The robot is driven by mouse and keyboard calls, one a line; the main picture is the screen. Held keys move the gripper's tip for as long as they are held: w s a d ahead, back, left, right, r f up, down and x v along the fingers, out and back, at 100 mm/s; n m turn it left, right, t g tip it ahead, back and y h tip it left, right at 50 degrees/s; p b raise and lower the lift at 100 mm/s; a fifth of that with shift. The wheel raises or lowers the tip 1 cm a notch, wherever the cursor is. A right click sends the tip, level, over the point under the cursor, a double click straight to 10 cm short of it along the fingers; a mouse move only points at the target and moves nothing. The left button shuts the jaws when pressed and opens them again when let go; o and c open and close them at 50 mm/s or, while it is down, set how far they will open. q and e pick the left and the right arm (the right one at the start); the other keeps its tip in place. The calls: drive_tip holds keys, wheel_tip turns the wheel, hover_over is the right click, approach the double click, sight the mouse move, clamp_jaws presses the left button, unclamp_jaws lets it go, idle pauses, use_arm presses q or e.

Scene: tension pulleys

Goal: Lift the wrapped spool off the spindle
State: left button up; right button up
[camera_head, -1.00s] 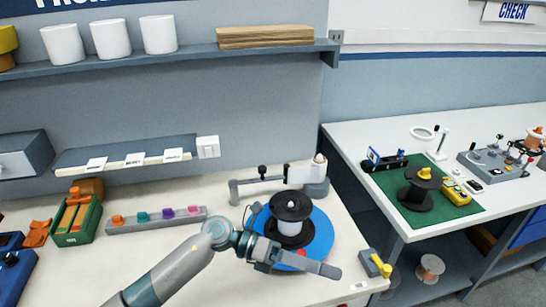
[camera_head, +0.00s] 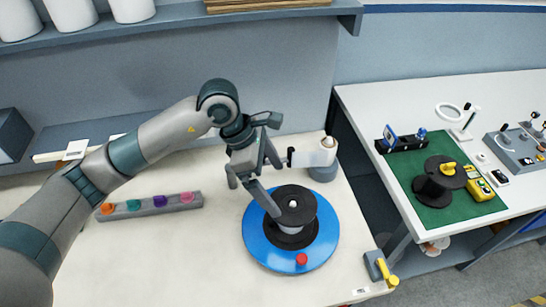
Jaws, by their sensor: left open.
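The wrapped spool (camera_head: 292,222) stands upright on the spindle of a blue turntable (camera_head: 262,245) on the near bench. It has black flanges and a grey-white wrapped middle, with a small pale spindle tip showing at its top. My left gripper (camera_head: 254,198) is open, its fingers pointing down, just above and to the left of the spool. One finger overlaps the left edge of the top flange in the picture; I cannot tell whether it touches. My right gripper is out of view.
A red knob (camera_head: 301,259) sits on the turntable's front edge. A pale post with a grey base (camera_head: 323,165) stands behind the spool. A rack with coloured pegs (camera_head: 150,206) lies left.

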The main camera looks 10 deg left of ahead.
sight(295, 214)
use_arm(q)
drive_tip(key=shift+w+a+r, duration=0.3)
drive_tip(key=shift+a+r, duration=0.05)
drive_tip(key=shift+d+f, duration=0.1)
drive_tip(key=shift+f, duration=0.25)
drive_tip(key=b+x, duration=0.5)
drive_tip(key=x, duration=1.1)
drive_tip(key=shift+w+f+b, duration=0.2)
drive_tip(key=shift+f+b, duration=0.2)
drive_tip(key=c, duration=1.2)
